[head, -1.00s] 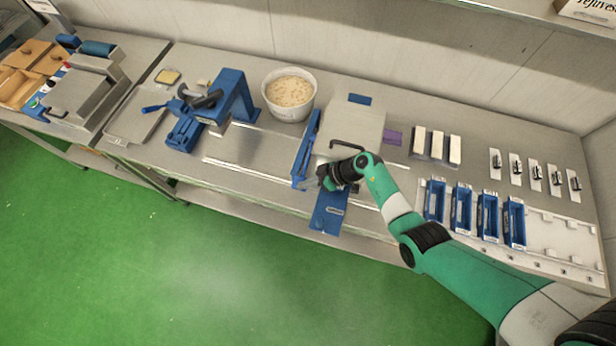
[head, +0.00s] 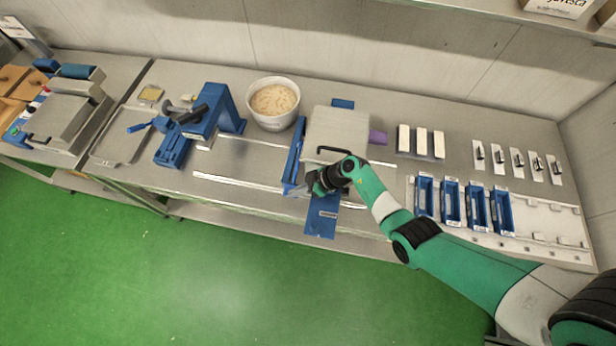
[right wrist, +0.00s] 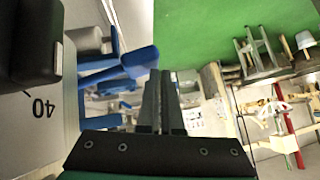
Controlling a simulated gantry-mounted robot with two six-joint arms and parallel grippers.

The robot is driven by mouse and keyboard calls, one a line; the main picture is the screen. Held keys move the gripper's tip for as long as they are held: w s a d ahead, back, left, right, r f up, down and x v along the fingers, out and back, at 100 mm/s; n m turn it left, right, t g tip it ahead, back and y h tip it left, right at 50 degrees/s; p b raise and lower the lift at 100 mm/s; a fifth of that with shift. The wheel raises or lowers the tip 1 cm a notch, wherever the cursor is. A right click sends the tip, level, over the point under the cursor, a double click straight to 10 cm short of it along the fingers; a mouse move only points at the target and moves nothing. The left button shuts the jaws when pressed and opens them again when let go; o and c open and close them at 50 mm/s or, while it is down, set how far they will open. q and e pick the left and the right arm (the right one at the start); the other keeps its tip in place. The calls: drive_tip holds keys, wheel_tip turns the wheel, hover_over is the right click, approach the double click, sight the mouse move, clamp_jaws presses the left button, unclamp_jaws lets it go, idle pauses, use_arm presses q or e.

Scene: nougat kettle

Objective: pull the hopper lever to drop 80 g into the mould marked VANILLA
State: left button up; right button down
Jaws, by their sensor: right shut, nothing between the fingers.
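My right gripper (head: 300,190) is shut and empty at the front edge of the table. It is just in front of a pale box (head: 336,128) with a black bar handle (head: 333,150), beside a long blue piece (head: 294,155) and above a blue plate (head: 321,222). In the right wrist view the shut fingers (right wrist: 160,92) point at open space, with blue parts to their left. Several blue moulds (head: 450,204) stand in a row at the right; their labels, including any VANILLA mark, are too small to read. I cannot tell which part is the hopper lever.
A white tub of pale mix (head: 273,103) stands behind the table's middle. A blue machine with a handle (head: 208,118) is at the left. White bars (head: 421,143) and several small tags (head: 517,162) lie at the back right.

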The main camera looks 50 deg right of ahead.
drive_tip(key=s+d+r+p, duration=0.2)
drive_tip(key=s+r+p, duration=0.2)
drive_tip(key=s+r, duration=0.3)
wheel_tip(320, 180, up, 3)
drive_tip(key=shift+r, duration=0.2)
idle(0.8)
